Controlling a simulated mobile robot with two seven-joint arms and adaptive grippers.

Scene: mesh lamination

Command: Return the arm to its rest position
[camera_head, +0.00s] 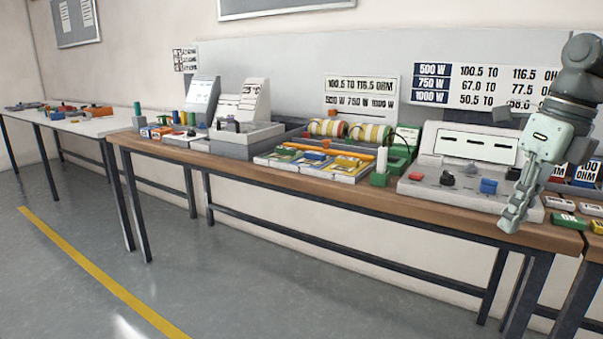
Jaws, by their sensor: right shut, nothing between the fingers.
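My right gripper (513,208) hangs from my right arm at the right side of the head view. Its fingers point down and slightly left, in front of the right end of the wooden workbench (300,193). The fingers are shut with nothing between them. The gripper partly hides the right end of a grey test instrument (425,188) with knobs and a blue block. I cannot tell whether the fingertips touch anything. My left gripper is not in view.
The bench holds a tray of coloured parts (318,167), striped rolls (350,131), a green holder (380,179) and a grey machine (243,142). Small labelled blocks (568,221) lie right of my gripper. A white table (85,125) stands at far left. The floor (250,270) in front is clear.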

